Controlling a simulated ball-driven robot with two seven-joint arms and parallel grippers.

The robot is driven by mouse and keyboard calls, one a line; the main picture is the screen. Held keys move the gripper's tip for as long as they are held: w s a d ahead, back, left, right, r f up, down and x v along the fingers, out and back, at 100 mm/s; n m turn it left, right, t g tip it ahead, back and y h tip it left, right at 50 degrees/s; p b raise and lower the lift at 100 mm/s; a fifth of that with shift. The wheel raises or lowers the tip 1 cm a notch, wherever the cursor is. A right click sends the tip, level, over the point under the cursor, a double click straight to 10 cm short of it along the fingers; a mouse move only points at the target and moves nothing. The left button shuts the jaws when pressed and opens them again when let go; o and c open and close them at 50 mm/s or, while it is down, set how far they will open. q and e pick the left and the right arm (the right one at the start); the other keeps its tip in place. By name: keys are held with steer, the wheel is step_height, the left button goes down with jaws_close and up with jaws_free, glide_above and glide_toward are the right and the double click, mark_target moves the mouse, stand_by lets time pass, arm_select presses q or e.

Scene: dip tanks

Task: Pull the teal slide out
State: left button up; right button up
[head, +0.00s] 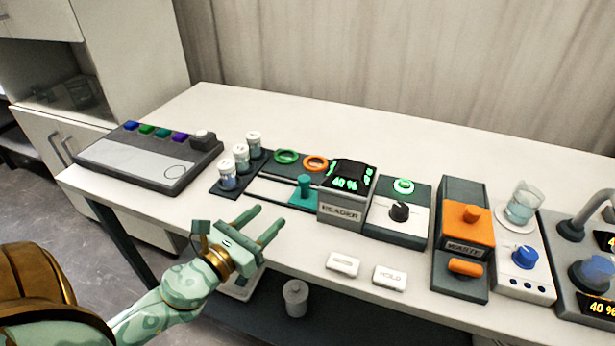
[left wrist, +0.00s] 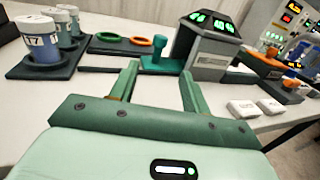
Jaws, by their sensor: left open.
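The teal slide (head: 303,191) has an upright teal knob and sits in a dark-edged white track just left of the grey reader box (head: 342,203). In the left wrist view the teal slide (left wrist: 161,60) stands beyond my fingertips, roughly between them, with the reader (left wrist: 207,48) close on its right. My left gripper (head: 268,219) is open and empty, over the table's front edge, in front of the slide and apart from it. It also shows in the left wrist view (left wrist: 160,78). My right gripper is not in view.
Several white-capped jars (head: 241,157) stand in a dark rack left of the slide. Green and orange rings (head: 286,157) lie behind it. Two small white blocks (head: 343,264) lie at the front. A knob box (head: 398,211) stands right of the reader. The front strip of table is mostly clear.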

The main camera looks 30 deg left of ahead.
mark_target(300, 186)
arm_select(q)
steer(key=w, duration=1.3)
steer(key=shift+w+d, duration=0.1)
steer(key=shift+w, duration=0.5)
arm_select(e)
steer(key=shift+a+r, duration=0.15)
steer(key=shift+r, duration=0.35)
